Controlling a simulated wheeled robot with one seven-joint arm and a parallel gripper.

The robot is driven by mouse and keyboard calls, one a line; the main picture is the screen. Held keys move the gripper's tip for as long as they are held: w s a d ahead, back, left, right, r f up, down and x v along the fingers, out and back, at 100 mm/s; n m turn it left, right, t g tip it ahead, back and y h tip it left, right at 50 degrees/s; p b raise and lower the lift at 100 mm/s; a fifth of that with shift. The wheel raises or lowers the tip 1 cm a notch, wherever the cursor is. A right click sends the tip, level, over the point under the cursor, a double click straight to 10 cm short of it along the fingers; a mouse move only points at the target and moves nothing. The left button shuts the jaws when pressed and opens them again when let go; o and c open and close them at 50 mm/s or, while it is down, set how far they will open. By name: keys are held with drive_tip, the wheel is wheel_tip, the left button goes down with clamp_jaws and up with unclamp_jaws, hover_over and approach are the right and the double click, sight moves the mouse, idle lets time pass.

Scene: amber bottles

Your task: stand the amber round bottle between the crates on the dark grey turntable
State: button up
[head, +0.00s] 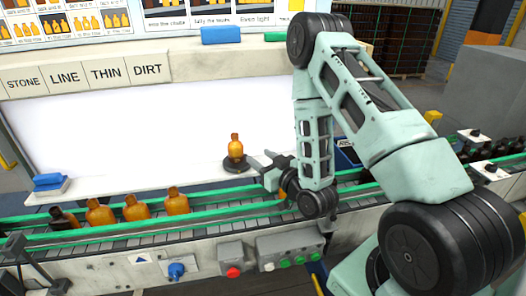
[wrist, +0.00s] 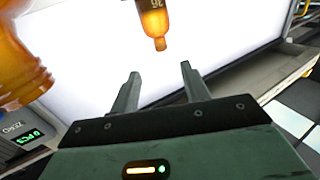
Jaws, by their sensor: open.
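An amber round bottle (head: 236,147) stands upright on a dark grey round turntable (head: 230,168) on the white ledge behind the conveyor. In the wrist view an amber bottle (wrist: 154,16) with a dark printed mark appears neck-down, beyond the fingertips. My gripper (head: 262,161) is just right of the turntable, its fingers pointing toward the bottle. In the wrist view its two fingers (wrist: 160,82) are apart with nothing between them. The bottle is clear of the fingers. Crates on either side of a bottle cannot be made out; my arm hides part of the ledge.
Several amber bottles (head: 137,207) and a dark one (head: 62,217) stand on the conveyor at left. Another amber bottle (wrist: 18,68) is close at left in the wrist view, above a counting display (wrist: 22,136). A blue crate (head: 346,154) shows partly behind my arm.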

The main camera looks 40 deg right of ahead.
drive_tip(key=s+a+r+n+g+y, duration=0.15)
drive_tip(key=a+g, duration=0.25)
drive_tip(key=a, duration=0.5)
drive_tip(key=s+a+r+n+g+y, duration=0.1)
drive_tip(key=a+n+g+y, duration=0.15)
drive_tip(key=a+g, duration=0.4)
drive_tip(key=s+a+r+n+g+h, duration=0.1)
drive_tip(key=s+a+r+g, duration=0.1)
drive_tip(key=s, duration=0.6)
drive_tip(key=s+a+r+n+g+h, duration=0.1)
drive_tip(key=s+a+r+g+h, duration=0.1)
drive_tip(key=s, duration=0.6)
drive_tip(key=s+a+r+n+g+h, duration=0.1)
drive_tip(key=s+a+r+g, duration=0.2)
drive_tip(key=s, duration=0.6)
drive_tip(key=shift+a+r, duration=0.2)
drive_tip(key=shift+r, duration=0.45)
drive_tip(key=shift+s+g, duration=0.1)
drive_tip(key=shift+g, duration=0.15)
wheel_tip(320, 180, down, 15)
drive_tip(key=b, duration=1.4)
drive_tip(key=shift+b, duration=0.4)
